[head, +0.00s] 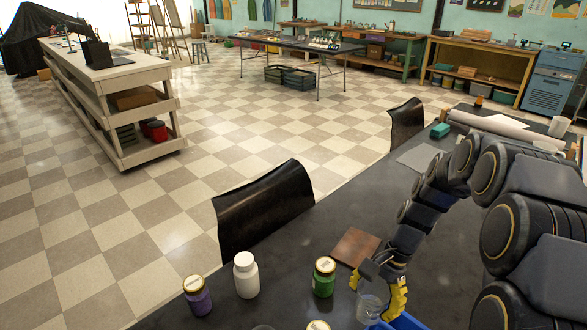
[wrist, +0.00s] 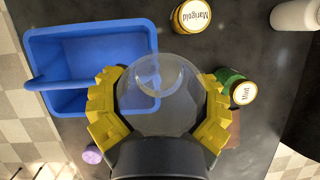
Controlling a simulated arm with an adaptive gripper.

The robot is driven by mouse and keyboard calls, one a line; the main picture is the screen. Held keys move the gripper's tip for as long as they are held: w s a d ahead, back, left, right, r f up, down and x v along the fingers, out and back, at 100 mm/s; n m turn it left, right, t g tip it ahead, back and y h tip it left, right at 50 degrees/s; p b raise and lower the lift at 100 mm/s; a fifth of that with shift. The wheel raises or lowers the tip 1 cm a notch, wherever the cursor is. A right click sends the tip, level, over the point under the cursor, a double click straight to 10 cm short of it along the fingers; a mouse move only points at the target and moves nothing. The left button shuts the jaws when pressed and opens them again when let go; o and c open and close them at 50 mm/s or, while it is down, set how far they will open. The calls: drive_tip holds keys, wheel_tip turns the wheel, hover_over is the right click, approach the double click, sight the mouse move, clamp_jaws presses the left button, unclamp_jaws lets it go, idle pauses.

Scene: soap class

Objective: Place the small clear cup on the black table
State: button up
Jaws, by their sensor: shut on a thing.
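The small clear cup (head: 368,308) is between the yellow fingers of my gripper (head: 380,296), low over the front of the black table (head: 290,235). In the wrist view the cup (wrist: 160,95) fills the space between both fingers (wrist: 160,110), which press on its sides. The cup is see-through, and its gap to the table is hard to judge. It overlaps the right edge of the blue bin (wrist: 50,44) in the wrist view, with dark tabletop to its right.
The marigold jar (wrist: 190,17) and a white bottle (head: 246,275) stand farther off, as does a purple jar (head: 197,296). A brown board (head: 355,246) lies behind my gripper. Bare tabletop lies farther back.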

sight(350, 324)
drive_tip(key=w+a+r+n+g+h, duration=0.2)
drive_tip(key=w+r+n, duration=0.4)
drive_tip(key=r+n, duration=0.3)
drive_tip(key=shift+w+a+r+n+h, duration=0.15)
drive_tip(key=shift+w+a+n+h, duration=0.2)
drive_tip(key=shift+a+n+h, duration=0.6)
drive_tip(key=d+f, duration=0.1)
drive_tip(key=f, duration=0.6)
drive_tip(key=s+d+f, duration=0.1)
drive_tip(key=f, duration=1.4)
drive_tip(key=shift+s+d+f, duration=0.3)
drive_tip(key=shift+s+d, duration=0.1)
drive_tip(key=shift+f, duration=1.75)
drive_tip(key=shift+f, duration=0.15)
drive_tip(key=o, duration=1)
